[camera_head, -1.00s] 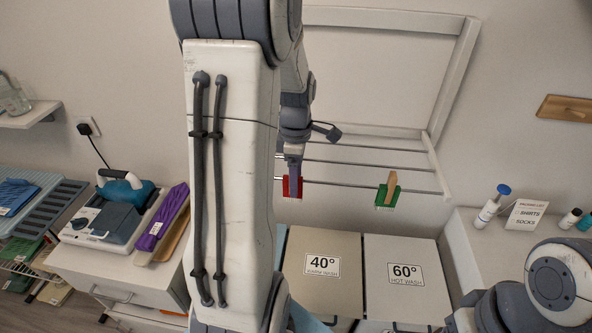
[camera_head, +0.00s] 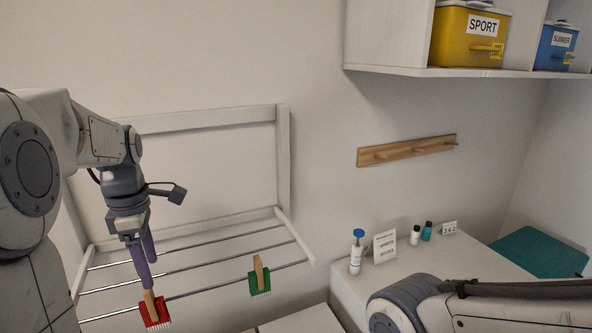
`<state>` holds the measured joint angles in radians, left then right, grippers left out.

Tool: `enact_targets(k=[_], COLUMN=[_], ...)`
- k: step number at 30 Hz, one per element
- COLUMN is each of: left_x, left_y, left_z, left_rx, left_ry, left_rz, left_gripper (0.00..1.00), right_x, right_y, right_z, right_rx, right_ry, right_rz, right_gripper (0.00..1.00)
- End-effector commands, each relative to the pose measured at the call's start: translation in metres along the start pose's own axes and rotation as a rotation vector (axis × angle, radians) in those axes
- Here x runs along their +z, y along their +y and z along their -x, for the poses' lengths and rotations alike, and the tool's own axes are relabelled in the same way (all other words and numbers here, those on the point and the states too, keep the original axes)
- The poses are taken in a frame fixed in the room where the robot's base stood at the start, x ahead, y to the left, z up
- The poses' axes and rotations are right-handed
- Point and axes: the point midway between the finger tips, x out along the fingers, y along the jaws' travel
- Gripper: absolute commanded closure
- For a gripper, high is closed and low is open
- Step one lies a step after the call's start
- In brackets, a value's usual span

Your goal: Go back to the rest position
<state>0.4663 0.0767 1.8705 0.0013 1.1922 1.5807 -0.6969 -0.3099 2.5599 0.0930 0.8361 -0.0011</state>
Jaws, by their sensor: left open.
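My left gripper (camera_head: 146,272) is at the left in the head view and points downward. Its purple-grey fingers are open and end just above a red brush-like clip (camera_head: 154,313) with a wooden handle. I cannot tell whether they touch it. The red clip sits on the front rail of a white drying rack (camera_head: 284,150). A green clip (camera_head: 259,282) with a wooden handle sits on the same rail to the right. My right arm crosses the lower right corner, but its gripper is out of view.
A white counter (camera_head: 385,285) at the right holds a blue-capped bottle (camera_head: 356,252), a list card (camera_head: 384,246) and small bottles. A wooden peg rail (camera_head: 405,151) is on the wall. An overhead shelf (camera_head: 400,66) holds a yellow SPORT bin (camera_head: 468,38) and a blue bin (camera_head: 556,48).

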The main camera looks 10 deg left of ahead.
Motion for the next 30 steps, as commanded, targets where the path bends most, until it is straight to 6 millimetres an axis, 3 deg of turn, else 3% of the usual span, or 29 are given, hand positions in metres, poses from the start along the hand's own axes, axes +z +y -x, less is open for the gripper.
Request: enact_targets(k=[5,9,13,18,21,25,30], left_x=[0.075,0.136,0.172,0.187,0.186,0.183,0.182], left_y=[-0.038,-0.097,-0.160,-0.234,-0.262,-0.281,-0.285], left_z=[-0.029,-0.060,-0.089,-0.122,-0.136,-0.145,-0.146], left_rx=[0.008,0.022,0.039,0.066,0.078,0.090,0.092], left_ry=[-0.017,-0.033,-0.050,-0.068,-0.077,-0.081,-0.083], left_rz=[-0.502,-1.076,-1.609,-2.216,-2.464,-2.641,-2.688], left_gripper=[0.27,0.27,0.27,0.27,0.27,0.27,0.27], right_x=[0.001,0.002,0.002,0.003,0.003,0.004,0.003], right_y=[0.001,0.002,0.003,0.004,0.004,0.005,0.005], right_z=[-0.017,-0.032,-0.044,-0.058,-0.062,-0.065,-0.064], right_rx=[0.000,0.000,0.000,0.000,0.000,0.000,0.000], right_ry=[0.000,0.000,0.000,0.000,0.000,0.000,0.000], right_rz=[0.000,-0.001,-0.001,-0.002,-0.002,-0.002,-0.002], right_gripper=[0.42,0.42,0.42,0.42,0.42,0.42,0.42])
